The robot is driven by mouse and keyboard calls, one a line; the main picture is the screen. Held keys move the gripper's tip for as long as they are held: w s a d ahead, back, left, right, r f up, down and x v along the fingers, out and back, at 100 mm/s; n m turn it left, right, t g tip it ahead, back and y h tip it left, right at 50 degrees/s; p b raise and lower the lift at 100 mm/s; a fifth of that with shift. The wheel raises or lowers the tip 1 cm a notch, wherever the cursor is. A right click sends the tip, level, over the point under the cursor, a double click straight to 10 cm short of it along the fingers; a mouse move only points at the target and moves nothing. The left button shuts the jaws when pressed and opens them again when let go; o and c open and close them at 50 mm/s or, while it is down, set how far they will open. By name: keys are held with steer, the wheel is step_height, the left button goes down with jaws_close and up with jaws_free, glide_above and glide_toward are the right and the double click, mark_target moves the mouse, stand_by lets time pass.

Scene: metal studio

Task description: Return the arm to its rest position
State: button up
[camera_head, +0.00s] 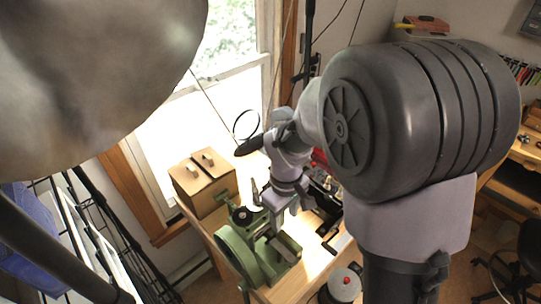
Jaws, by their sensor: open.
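My grey arm (292,160) reaches out from the right over a wooden workbench and bends down in the middle of the view. My gripper (276,212) is at its lower end, small in the picture, close above or beside a green machine (240,250) on the bench. It is open, and I see nothing held in it. I cannot tell whether it touches the machine. The large dark ribbed joint of my arm (400,120) fills the right of the view and hides part of the bench.
A brown wooden box (203,183) stands on the bench (315,258) beside the window (230,75). A black wire rack (95,235) stands left. A large blurred grey shape (90,75) blocks the upper left.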

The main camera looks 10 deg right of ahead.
steer(key=s+f+m+t+y+b, duration=0.1)
steer(key=s+f+m+b, duration=0.4)
steer(key=b, duration=0.9)
steer(key=s+f+m+t+y+b, duration=0.1)
steer(key=s+f+m+t+b, duration=0.3)
steer(key=s+b, duration=0.6)
steer(key=f+m+b, duration=0.2)
steer(key=b, duration=0.3)
steer(key=shift+s+a+t, duration=0.25)
steer(key=shift+s+t, duration=0.05)
